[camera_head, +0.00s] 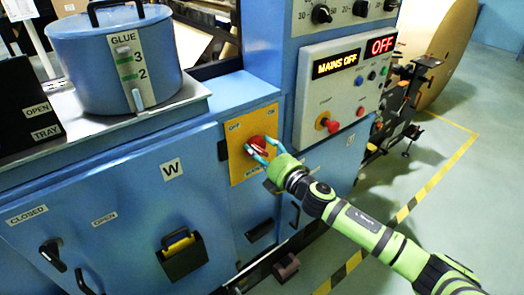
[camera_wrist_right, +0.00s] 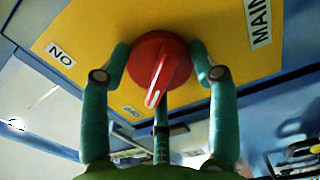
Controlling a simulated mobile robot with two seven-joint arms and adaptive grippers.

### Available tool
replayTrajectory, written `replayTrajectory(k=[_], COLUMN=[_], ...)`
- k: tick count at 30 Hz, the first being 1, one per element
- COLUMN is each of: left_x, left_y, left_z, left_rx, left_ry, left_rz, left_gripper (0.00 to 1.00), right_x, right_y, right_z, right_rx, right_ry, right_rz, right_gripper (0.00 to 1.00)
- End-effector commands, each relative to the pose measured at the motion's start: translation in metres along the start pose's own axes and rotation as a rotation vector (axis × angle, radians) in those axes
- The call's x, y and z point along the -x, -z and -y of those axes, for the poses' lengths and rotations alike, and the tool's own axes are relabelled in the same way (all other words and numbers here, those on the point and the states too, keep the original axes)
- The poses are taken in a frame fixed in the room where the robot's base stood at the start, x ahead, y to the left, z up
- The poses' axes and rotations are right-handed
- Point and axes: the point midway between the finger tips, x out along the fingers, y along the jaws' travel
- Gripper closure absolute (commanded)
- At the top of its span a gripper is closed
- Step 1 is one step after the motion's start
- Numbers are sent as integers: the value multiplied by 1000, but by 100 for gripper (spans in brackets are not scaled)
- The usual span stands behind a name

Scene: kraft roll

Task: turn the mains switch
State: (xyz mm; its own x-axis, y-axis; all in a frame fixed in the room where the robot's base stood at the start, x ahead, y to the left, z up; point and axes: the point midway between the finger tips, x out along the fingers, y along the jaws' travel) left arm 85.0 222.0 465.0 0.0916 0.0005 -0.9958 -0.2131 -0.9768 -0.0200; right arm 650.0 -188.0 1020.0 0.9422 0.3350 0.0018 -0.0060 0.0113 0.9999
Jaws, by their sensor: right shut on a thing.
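The mains switch is a red rotary knob (camera_head: 259,141) on a yellow plate (camera_head: 238,168) on the blue cabinet front. OFF and ON labels sit above it. In the right wrist view the knob (camera_wrist_right: 160,58) has a raised grip bar with a pale line. My right gripper (camera_wrist_right: 158,56) has one teal finger on each side of the knob and is shut on it. In the head view the right gripper (camera_head: 262,148) partly covers the knob. The display (camera_head: 337,64) reads MAINS OFF, and the red display (camera_head: 381,46) reads OFF. My left gripper is not in view.
A control panel (camera_head: 345,95) with a red stop button (camera_head: 327,123) stands just right of the plate. A blue glue pot (camera_head: 116,60) stands on the worktop. The floor at right is open beyond a striped line (camera_head: 440,175).

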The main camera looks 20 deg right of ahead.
Motion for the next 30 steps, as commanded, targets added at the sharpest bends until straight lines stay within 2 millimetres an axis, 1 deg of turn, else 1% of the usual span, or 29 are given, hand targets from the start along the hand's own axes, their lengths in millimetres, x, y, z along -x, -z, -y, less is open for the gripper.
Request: replayTrajectory(k=[1,12,13,14,15,25,28,30], left_x=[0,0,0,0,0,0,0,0], left_y=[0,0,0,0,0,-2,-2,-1], left_z=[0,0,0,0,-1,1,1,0], left_rx=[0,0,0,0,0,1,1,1], left_ry=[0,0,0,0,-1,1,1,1], left_rz=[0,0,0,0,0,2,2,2], left_gripper=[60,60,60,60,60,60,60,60], right_x=[-1,0,0,0,0,1,7,16], right_y=[9,10,10,10,10,4,4,4], right_z=[-2,0,0,0,0,1,2,3], right_rx=[-5,-7,-8,-8,-7,-3,-3,-2], right_ry=[-7,-4,-3,-3,-2,0,2,4], right_rz=[-21,-22,-22,-23,-22,-11,-9,-10], right_gripper=[72,72,32,20,16,16,16,16])
